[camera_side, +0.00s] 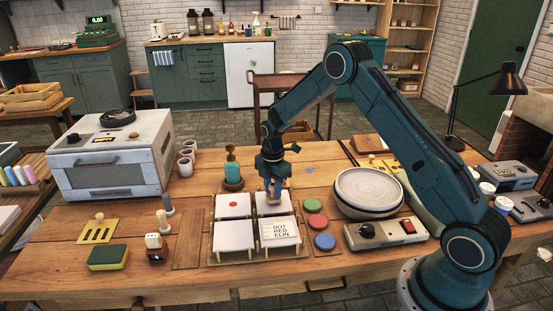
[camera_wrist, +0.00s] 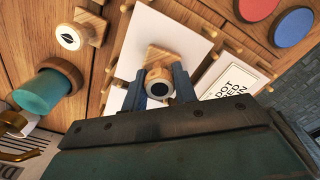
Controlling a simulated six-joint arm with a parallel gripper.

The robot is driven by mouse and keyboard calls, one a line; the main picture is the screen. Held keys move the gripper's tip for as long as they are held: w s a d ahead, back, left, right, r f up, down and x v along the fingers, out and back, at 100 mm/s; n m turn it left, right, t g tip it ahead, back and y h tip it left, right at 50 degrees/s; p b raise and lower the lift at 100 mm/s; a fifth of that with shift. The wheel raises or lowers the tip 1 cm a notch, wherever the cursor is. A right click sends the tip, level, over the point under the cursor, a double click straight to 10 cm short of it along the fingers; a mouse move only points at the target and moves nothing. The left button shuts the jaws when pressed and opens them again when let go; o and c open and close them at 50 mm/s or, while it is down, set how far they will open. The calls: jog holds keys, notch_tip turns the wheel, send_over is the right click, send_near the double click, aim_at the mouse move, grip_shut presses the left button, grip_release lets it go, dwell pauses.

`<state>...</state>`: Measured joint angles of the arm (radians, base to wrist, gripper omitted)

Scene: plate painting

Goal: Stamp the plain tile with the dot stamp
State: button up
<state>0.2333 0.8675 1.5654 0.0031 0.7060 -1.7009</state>
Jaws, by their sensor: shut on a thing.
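My gripper (camera_side: 274,186) is shut on the dot stamp (camera_wrist: 159,82), a wooden stamp with a black dot on its round white top. The gripper holds it over the back right tile (camera_side: 272,208) of the tile rack (camera_side: 215,262). I cannot tell whether the stamp touches the tile. The front left tile (camera_side: 234,236) looks blank. A card (camera_side: 280,232) at the front right reads DOT RED ELIN; it also shows in the wrist view (camera_wrist: 232,88).
Green (camera_side: 313,205), red (camera_side: 317,221) and blue (camera_side: 324,241) pads lie right of the rack. A plate stack (camera_side: 368,192) stands to the right. A leaf stamp (camera_wrist: 70,37) shows in the wrist view.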

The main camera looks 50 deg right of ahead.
jog(key=shift+r, duration=3.5)
